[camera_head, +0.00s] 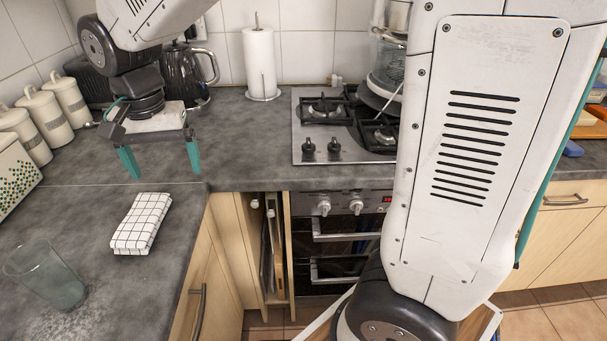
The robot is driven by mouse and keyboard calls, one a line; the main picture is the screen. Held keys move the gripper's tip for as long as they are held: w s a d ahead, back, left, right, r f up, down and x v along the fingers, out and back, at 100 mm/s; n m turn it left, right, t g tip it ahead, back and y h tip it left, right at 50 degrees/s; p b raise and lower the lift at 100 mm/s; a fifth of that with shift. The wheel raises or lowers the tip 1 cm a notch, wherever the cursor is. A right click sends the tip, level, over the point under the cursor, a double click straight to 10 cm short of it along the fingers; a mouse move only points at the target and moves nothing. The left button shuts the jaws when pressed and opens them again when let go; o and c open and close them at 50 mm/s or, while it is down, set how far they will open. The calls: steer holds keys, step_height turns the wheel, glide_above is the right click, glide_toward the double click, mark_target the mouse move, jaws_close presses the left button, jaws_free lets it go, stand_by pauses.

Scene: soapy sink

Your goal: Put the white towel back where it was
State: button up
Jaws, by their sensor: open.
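The white towel (141,223), with a dark grid pattern, lies folded flat on the grey counter at the left, near the counter's front edge. My gripper (161,165) is open, with its two teal fingers spread apart and pointing down. It is above and behind the towel in the picture, apart from it. Nothing shows between the fingers. No part of the towel is hidden.
A clear glass (47,274) stands on the counter left of and nearer than the towel. White canisters (44,118), a black kettle (190,72), a paper roll (260,62) and a gas hob (343,125) stand farther back. Counter between towel and hob is clear.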

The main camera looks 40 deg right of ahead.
steer(key=s+d+r+n, duration=0.1)
steer(key=s+d+n, duration=0.2)
steer(key=s+d, duration=0.4)
steer(key=s+d+r+n, duration=0.1)
steer(key=s+d+n, duration=0.2)
steer(key=s+d, duration=0.5)
steer(key=s, duration=0.7)
steer(key=shift+s+r+t, duration=0.25)
steer(key=shift+t, duration=0.15)
steer(key=shift+d, duration=0.1)
